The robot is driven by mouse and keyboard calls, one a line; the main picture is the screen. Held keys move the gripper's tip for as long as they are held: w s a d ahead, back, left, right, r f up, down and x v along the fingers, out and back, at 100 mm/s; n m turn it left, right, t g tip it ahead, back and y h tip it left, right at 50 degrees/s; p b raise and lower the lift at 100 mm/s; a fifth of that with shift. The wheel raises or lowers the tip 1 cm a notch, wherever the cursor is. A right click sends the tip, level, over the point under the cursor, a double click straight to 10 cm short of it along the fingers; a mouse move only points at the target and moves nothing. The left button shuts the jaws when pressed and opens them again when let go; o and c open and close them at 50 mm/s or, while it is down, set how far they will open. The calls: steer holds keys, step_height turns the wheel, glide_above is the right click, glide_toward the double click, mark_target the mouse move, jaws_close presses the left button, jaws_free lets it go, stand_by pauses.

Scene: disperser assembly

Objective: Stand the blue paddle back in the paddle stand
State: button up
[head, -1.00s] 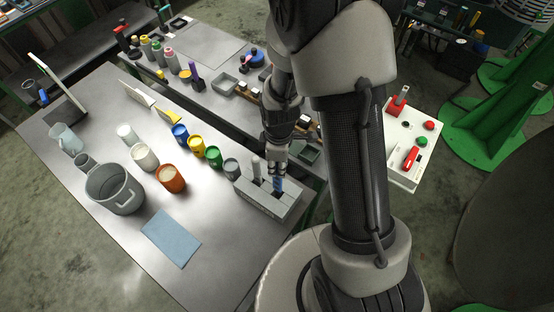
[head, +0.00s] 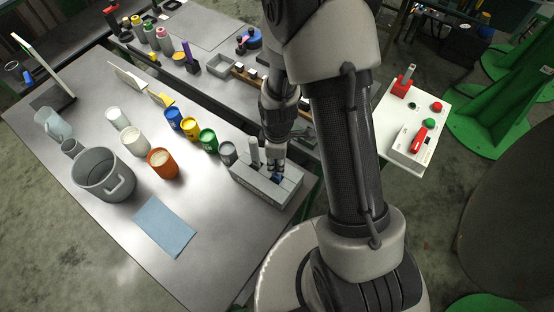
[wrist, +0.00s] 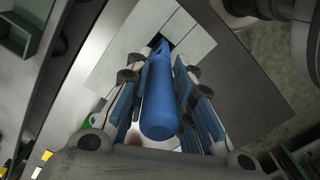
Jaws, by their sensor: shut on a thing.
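The paddle stand (head: 252,184) is a light grey slotted block near the right end of the steel table. A grey paddle (head: 254,152) stands upright in its left part. My gripper (head: 275,169) is over the stand's right part, shut on the blue paddle (head: 277,178), little of which shows in the head view. In the wrist view the blue paddle (wrist: 160,100) lies between the fingers of my gripper (wrist: 160,92), and its far end reaches a dark slot in the stand (wrist: 120,62). How deep it sits in the slot is hidden.
Blue, yellow, green and grey cups (head: 208,140) line the table just left of the stand. An orange cup (head: 162,163), a large grey bucket (head: 103,175) and a blue cloth (head: 165,226) are further left. A control box (head: 415,120) is at right.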

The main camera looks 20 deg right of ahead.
steer(key=shift+f, duration=0.3)
steer(key=o, duration=1)
steer(key=shift+r, duration=0.15)
step_height(320, 180, up, 12)
steer(key=shift+f, duration=0.1)
stand_by(0.4)
